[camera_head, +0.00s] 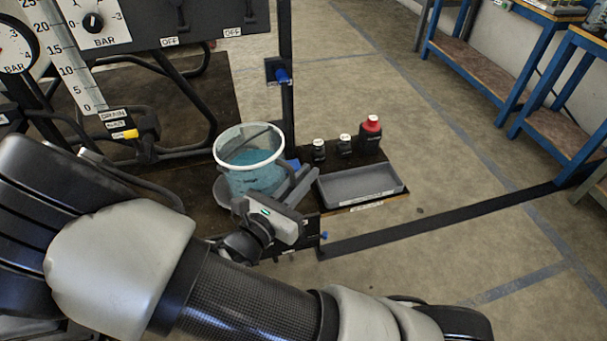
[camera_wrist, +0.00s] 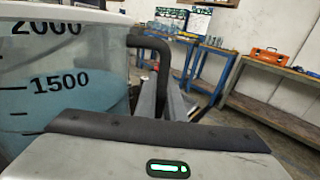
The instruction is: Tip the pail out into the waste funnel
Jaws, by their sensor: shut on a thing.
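The pail (camera_head: 252,172) is a clear, pale-rimmed vessel holding blue liquid. It stands roughly upright in the head view, just beyond my gripper (camera_head: 292,187). In the wrist view the pail (camera_wrist: 70,80) fills the left side, with 2000 and 1500 marks; the liquid shows near the 1500 mark. Its dark bent handle (camera_wrist: 150,42) runs down between the fingers of my gripper (camera_wrist: 166,98), which is shut on it. A grey curved rim (camera_head: 222,191) shows at the pail's lower left; I cannot tell whether it is the waste funnel. The pail's base is hidden.
A shallow grey tray (camera_head: 358,186) lies right of the gripper. Two small dark bottles with white caps and a red-capped bottle (camera_head: 370,134) stand behind it. A dark post (camera_head: 287,85) rises behind the pail. A gauge panel (camera_head: 95,22) stands at left.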

